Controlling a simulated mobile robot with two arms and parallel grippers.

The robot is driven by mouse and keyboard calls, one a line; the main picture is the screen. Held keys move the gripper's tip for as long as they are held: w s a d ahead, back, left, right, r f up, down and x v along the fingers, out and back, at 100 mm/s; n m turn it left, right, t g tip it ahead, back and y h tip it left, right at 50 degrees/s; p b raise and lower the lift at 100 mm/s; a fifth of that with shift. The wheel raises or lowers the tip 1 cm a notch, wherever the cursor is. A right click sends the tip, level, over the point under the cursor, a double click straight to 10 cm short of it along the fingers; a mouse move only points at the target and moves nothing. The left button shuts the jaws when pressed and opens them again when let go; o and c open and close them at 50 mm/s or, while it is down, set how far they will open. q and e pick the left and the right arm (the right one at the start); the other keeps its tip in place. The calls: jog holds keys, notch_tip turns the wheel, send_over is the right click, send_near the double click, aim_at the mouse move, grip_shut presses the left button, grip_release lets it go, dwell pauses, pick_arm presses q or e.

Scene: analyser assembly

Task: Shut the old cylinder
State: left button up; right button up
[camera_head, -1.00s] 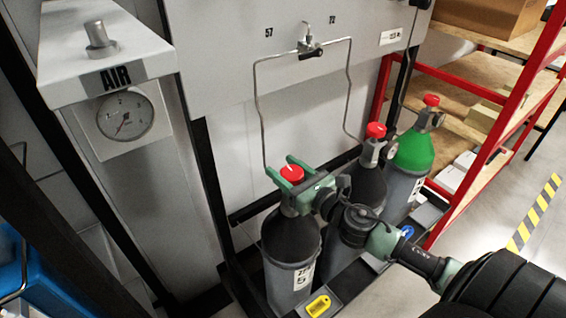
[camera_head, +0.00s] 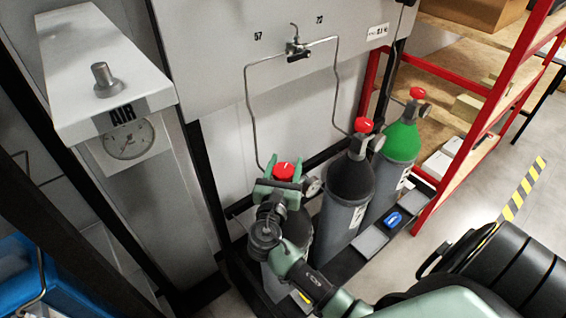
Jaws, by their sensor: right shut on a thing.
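Three gas cylinders stand upright in a row in a rack against the grey panel. The left cylinder (camera_head: 299,237) is grey with a red valve knob (camera_head: 284,171) on top. My right gripper (camera_head: 283,178) is shut on that red knob, one finger on each side. My arm covers much of this cylinder. The middle cylinder (camera_head: 343,205) is dark-topped with a red knob (camera_head: 363,125). The right cylinder (camera_head: 402,143) has a green shoulder and a red knob (camera_head: 417,93). Which one is the old cylinder is not marked. My left gripper is not in view.
A grey AIR cabinet (camera_head: 110,75) with a gauge stands at left. Thin pipes and a changeover valve (camera_head: 297,48) hang on the panel above the cylinders.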

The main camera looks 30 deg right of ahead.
jog(key=m+g+h, duration=0.1)
jog(key=m+g, duration=0.1)
jog(key=g, duration=0.1)
jog(key=m+g+h, duration=0.2)
jog(key=s+m+g+h+b, duration=0.1)
jog(key=m+g, duration=0.1)
jog(key=g, duration=0.1)
jog(key=shift+s+d+g+h, duration=0.1)
jog(key=shift+d+g+h, duration=0.2)
jog(key=shift+d, duration=0.05)
jog(key=o, duration=1.4)
jog(key=shift+c, duration=0.2)
